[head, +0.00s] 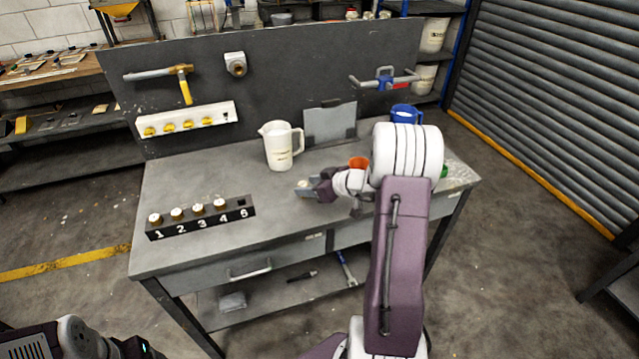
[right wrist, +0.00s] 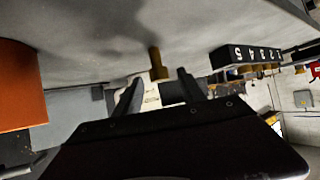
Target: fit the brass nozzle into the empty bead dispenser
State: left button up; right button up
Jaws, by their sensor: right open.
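The brass nozzle (right wrist: 157,62) stands on the grey bench top in the upside-down right wrist view. It shows between and just beyond my right fingertips (right wrist: 157,80), with gaps to both sides. My right gripper (head: 308,188) is open and low over the middle of the bench in the head view; a small pale spot shows at its jaws, too small to make out. I cannot tell for sure which thing is the bead dispenser. A white wall fitting (head: 235,62) with a brass-coloured end hangs on the back panel. My left gripper is out of view.
A black rack (head: 202,222) numbered 1 to 5 holds white-and-brass pieces at 1 to 4; place 5 is empty. A white jug (head: 278,147), an orange cup (head: 358,162) and a blue mug (head: 405,113) stand on the bench. The front middle is clear.

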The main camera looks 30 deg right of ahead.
jog(key=b+v, duration=0.1)
jog(key=v, duration=1)
jog(key=shift+s+r, duration=0.2)
jog(key=shift+s, duration=0.15)
jog(key=s+a+f+m+g+h, duration=0.1)
jog(key=s+a+f+m+g, duration=0.1)
jog(key=s+a+f+g, duration=0.3)
jog(key=s+a+f+m+g+h, duration=0.1)
jog(key=s+a+f+g, duration=0.3)
jog(key=a, duration=1)
jog(key=s+f+h, duration=0.1)
jog(key=s+f, duration=0.2)
jog(key=s, duration=0.2)
jog(key=shift+a+m+g+h, duration=0.25)
jog(key=shift+m+g+h, duration=0.05)
jog(key=shift+m+g, duration=0.1)
jog(key=shift+s+f, duration=0.15)
notch_tip(320, 180, up, 6)
jog(key=p, duration=0.6)
